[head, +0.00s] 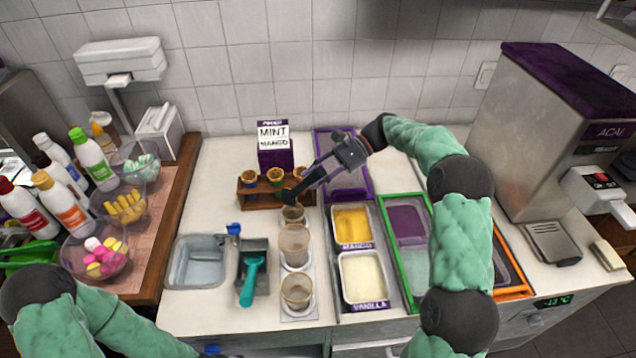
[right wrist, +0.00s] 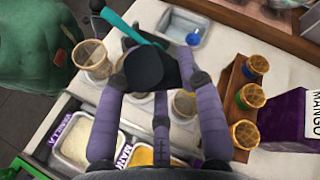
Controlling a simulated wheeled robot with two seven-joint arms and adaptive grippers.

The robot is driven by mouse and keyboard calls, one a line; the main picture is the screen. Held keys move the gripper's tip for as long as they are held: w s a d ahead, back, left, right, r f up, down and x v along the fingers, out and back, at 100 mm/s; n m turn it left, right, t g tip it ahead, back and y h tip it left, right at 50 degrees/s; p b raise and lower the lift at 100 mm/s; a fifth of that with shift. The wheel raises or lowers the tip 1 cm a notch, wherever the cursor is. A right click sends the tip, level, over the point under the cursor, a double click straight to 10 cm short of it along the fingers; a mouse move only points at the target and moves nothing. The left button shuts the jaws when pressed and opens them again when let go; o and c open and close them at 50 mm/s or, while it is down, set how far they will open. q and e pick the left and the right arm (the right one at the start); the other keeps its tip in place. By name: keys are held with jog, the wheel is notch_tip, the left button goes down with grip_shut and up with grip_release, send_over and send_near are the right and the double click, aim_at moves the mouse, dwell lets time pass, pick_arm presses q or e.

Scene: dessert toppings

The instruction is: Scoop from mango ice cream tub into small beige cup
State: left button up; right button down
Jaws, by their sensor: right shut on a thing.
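The mango tub (head: 352,225), filled with yellow-orange ice cream, sits in the counter behind the vanilla tub; part of it shows at the bottom of the right wrist view (right wrist: 150,156). The small beige cup (head: 293,215) seems to be the rearmost cup in the middle row, partly hidden in the right wrist view (right wrist: 185,103). My right gripper (head: 312,180) is shut on a dark, round-ended utensil (head: 288,196), perhaps a scoop. Its end is over or just behind the small cup; I cannot tell what it contains.
Two larger cups (head: 295,245) stand in front. A teal-handled scoop (head: 252,280) rests in a dark holder beside a water basin (head: 200,262). A wooden rack (head: 268,198) with cones stands behind. The vanilla tub (head: 362,278) is nearer. An acai machine (head: 550,130) stands right.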

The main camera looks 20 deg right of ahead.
jog(key=m+t+b, duration=0.1)
jog(key=m, duration=0.1)
jog(key=m+t+y+b, duration=0.1)
jog(key=t, duration=0.1)
jog(key=m+t+y+b, duration=0.1)
jog(key=m, duration=0.1)
jog(key=shift+w+a+f+m+t, duration=0.1)
jog(key=shift+f+m+t, duration=0.2)
jog(key=m+t, duration=0.1)
jog(key=m, duration=0.1)
jog(key=m+t+b, duration=0.1)
jog(key=m+t, duration=0.1)
jog(key=shift+w+a, duration=0.1)
jog(key=shift+w, duration=0.1)
jog(key=m+t, duration=0.2)
jog(key=m+p, duration=0.1)
jog(key=shift+w+r+t+h, duration=0.1)
jog(key=shift+r+t+h, duration=0.15)
jog(key=shift+t+h, duration=0.15)
jog(key=m+t+h, duration=0.1)
jog(key=m, duration=0.1)
jog(key=m+t+p, duration=0.1)
jog(key=m, duration=0.1)
jog(key=shift+w+f+t+h, duration=0.15)
jog(key=shift+t+h, duration=0.25)
jog(key=shift+w+f+m+t+h, duration=0.2)
jog(key=shift+m+t+h, duration=0.3)
jog(key=shift+m, duration=0.4)
jog(key=shift+f, duration=0.5)
